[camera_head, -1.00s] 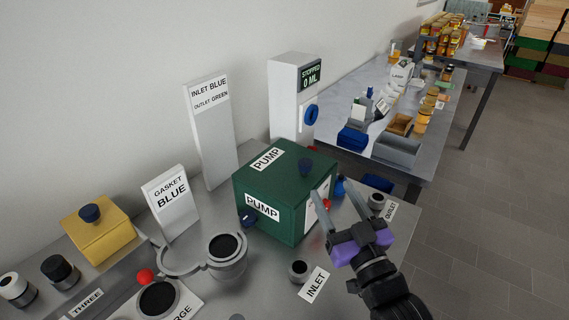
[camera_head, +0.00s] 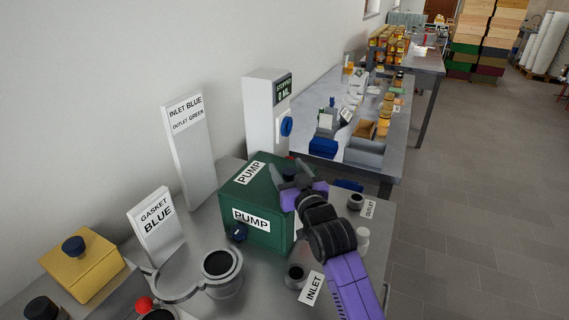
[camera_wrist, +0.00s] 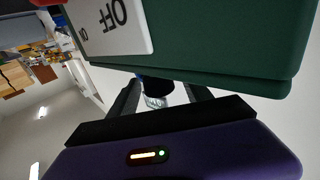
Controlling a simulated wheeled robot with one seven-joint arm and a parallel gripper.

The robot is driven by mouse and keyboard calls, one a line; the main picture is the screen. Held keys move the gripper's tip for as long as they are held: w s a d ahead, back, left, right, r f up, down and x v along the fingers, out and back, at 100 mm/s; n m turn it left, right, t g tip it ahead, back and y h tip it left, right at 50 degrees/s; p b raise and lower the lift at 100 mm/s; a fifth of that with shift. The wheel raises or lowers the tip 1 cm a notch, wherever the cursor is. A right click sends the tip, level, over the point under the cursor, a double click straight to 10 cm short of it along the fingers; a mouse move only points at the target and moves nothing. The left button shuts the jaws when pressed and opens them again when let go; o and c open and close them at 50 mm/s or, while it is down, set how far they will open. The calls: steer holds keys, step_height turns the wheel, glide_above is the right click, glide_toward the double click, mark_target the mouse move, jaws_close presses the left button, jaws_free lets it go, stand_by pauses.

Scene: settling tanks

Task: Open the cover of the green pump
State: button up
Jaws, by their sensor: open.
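The green pump (camera_head: 262,205) is a box with PUMP labels on its top and front, and its lid looks shut. A dark blue knob (camera_head: 289,174) stands on its top. My gripper (camera_head: 288,168) is open at the top right of the pump, with its fingers near the knob. In the wrist view the green pump (camera_wrist: 215,40) fills the upper part, with an OFF label on it. A dark round part, probably the knob (camera_wrist: 157,87), shows between my open fingers (camera_wrist: 160,98). I cannot tell whether they touch it.
A blue knob (camera_head: 237,232) is on the pump's front. Inlet port (camera_head: 295,276) and outlet port (camera_head: 356,201) stand nearby on the bench. The tall white sign (camera_head: 189,150), the display post (camera_head: 262,115) and the gasket sign (camera_head: 156,226) stand around the pump.

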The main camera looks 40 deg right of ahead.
steer(key=shift+x, duration=1.05)
jaws_close()
stand_by(0.7)
